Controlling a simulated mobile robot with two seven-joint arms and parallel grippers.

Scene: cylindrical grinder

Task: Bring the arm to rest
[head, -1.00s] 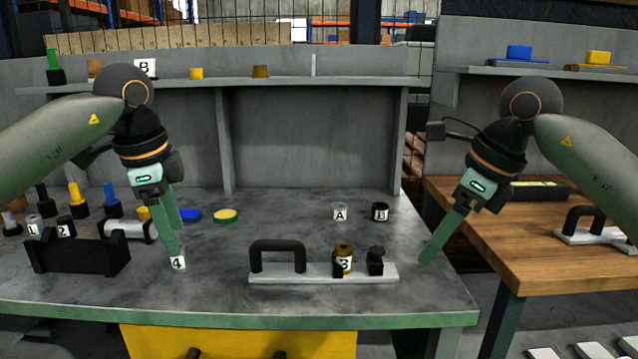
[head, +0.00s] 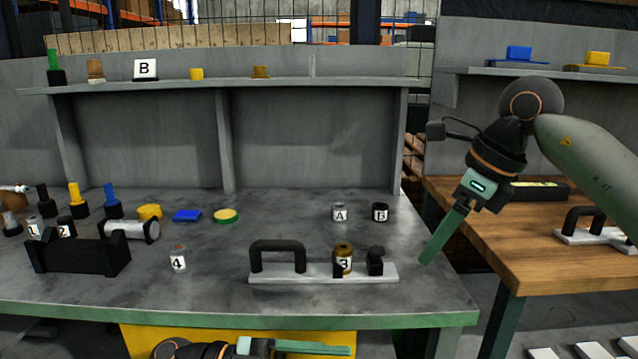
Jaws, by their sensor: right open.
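My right gripper (head: 430,258) hangs at the right end of the grey bench, fingers pointing down and left. It is open and empty, apart from the things on the bench. My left gripper (head: 345,350) is low at the bottom edge of the picture, in front of the yellow panel below the bench top. Its green fingers lie level and point right. The picture cuts it off, so I cannot tell whether it is open or shut. The rest of my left arm is mostly out of view.
On the bench (head: 215,290) stand jar 4 (head: 178,260), jar 3 (head: 343,259) on a plate with a black handle, jars A (head: 340,213) and B (head: 380,213), and a black holder (head: 80,256). A wooden table (head: 560,270) is at the right.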

